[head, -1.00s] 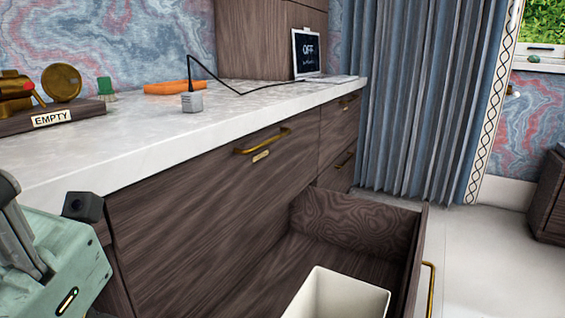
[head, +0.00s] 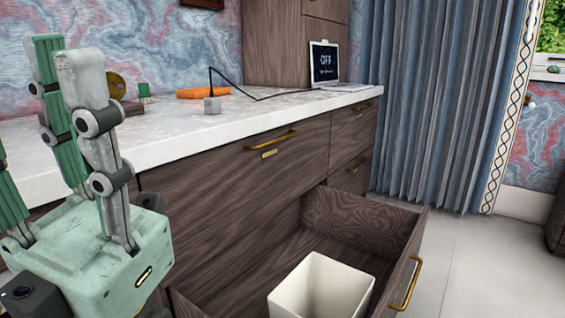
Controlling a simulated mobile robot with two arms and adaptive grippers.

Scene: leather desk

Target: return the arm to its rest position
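My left gripper (head: 40,105), pale green and grey, fills the lower left of the head view. Its fingers point upward and stand apart, with nothing visible between them. One finger is partly cut off by the left edge. The gripper appears in front of the counter and hides part of its left end. My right gripper is not in view.
An open drawer (head: 360,219) holds a white bin (head: 340,292). Floor is clear at right.

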